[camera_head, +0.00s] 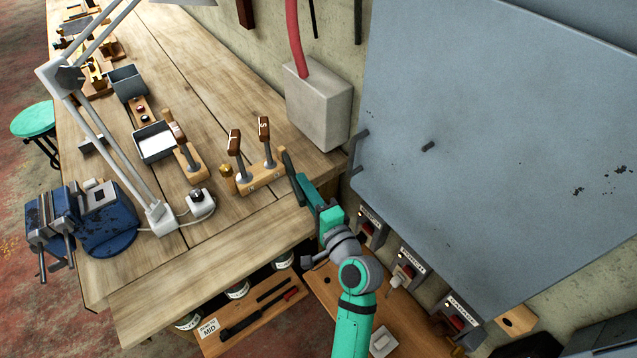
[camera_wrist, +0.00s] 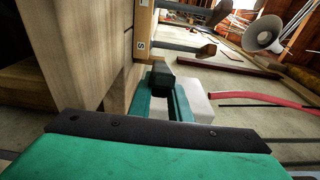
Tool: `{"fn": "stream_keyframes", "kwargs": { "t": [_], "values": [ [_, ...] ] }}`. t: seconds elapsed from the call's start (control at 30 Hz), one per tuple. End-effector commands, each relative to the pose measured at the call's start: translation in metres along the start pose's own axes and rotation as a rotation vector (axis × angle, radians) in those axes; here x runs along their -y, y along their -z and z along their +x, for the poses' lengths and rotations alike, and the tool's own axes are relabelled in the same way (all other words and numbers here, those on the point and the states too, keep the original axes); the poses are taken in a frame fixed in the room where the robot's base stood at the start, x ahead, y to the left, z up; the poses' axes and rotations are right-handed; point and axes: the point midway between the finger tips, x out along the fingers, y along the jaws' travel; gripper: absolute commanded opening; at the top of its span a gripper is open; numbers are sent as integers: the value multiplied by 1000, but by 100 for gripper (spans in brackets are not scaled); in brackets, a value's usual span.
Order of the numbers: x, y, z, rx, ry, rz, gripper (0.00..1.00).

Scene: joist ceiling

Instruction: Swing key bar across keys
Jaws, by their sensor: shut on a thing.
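A wooden key block (camera_head: 262,180) stands on the bench near its right end. Two upright keys with brown handles rise from it, the left key (camera_head: 235,144) marked L and the right key (camera_head: 265,130) marked S. A brass knob (camera_head: 228,182) sits at the block's left end. My gripper (camera_head: 301,186) is at the block's right end. A dark bar (camera_head: 290,172), apparently the key bar, is in my fingers there, off to the side of the keys. In the wrist view my gripper (camera_wrist: 165,98) is shut beside the block, and most of the bar is hidden.
A grey box with a red hose (camera_head: 318,105) stands close behind. A large grey panel (camera_head: 490,150) fills the right. Open bench lies in front of the block.

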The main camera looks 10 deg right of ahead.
Motion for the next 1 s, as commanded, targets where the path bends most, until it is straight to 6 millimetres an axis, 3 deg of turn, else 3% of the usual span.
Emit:
{"fn": "stream_keyframes", "kwargs": {
  "t": [0.33, 0.9, 0.93, 1.0],
  "values": [
    [-1, -28, 4, 16, -2, 4, 0],
    [-1, -32, 6, 16, -2, 5, 0],
    [-1, -32, 6, 16, -2, 4, 22],
    [-1, -31, 6, 15, -2, 4, 36]
  ]
}}
